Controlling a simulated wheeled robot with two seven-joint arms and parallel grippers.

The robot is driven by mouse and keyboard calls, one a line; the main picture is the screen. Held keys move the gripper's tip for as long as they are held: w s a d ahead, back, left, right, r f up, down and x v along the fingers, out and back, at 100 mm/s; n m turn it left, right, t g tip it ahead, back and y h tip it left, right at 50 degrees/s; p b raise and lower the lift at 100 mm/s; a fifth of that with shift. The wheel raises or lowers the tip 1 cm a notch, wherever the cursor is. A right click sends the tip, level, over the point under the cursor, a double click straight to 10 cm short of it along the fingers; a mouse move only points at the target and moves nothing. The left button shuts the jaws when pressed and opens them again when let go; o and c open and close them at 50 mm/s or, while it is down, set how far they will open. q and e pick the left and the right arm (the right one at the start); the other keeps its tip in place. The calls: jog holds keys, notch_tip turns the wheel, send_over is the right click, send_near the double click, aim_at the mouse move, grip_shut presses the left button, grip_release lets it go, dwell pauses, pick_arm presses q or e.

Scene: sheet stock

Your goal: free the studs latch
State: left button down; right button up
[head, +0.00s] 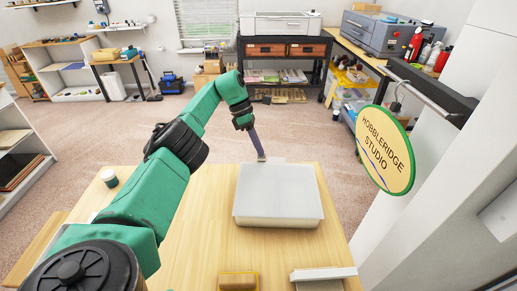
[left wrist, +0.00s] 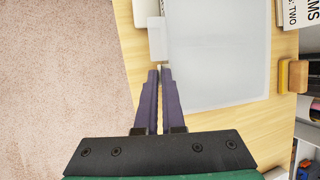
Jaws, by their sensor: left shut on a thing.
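A shallow box with a pale, cloudy lid (head: 278,190) lies closed on the wooden table (head: 195,235); the lid also shows in the left wrist view (left wrist: 215,50). A pale latch (left wrist: 157,40) sits at the lid's edge, on the far side in the head view. My left gripper (head: 262,157) reaches down to that far edge. In the left wrist view its purple fingers (left wrist: 160,71) are close together, shut on a small pale part at the latch's end. The fingers hide most of that part. No lettering shows on this box. My right gripper is out of view.
A yellow-edged wooden block (head: 238,281) and a white-topped item (head: 323,274) lie at the table's near edge. A small pot (head: 109,178) stands at the left. An oval sign (head: 386,150) hangs at the right. The tabletop left of the box is clear.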

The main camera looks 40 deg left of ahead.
pick_arm(q)
jog(key=shift+s+p, duration=0.15)
jog(key=shift+p, duration=0.35)
jog(key=shift+s+d+t+y+p, duration=0.2)
jog(key=shift+s+t+y+p, duration=0.1)
jog(key=shift+t+p, duration=0.1)
jog(key=shift+s+d+f+t+b, duration=0.15)
jog(key=shift+s+f+t+b, duration=0.2)
jog(key=shift+b, duration=0.5)
jog(key=shift+d+r+t+y+b, duration=0.15)
jog(key=shift+r+t+y+b, duration=0.1)
jog(key=shift+r+y+b, duration=0.1)
jog(key=shift+r, duration=0.15)
jog(key=c, duration=1)
grip_release()
jog(key=shift+r, duration=0.1)
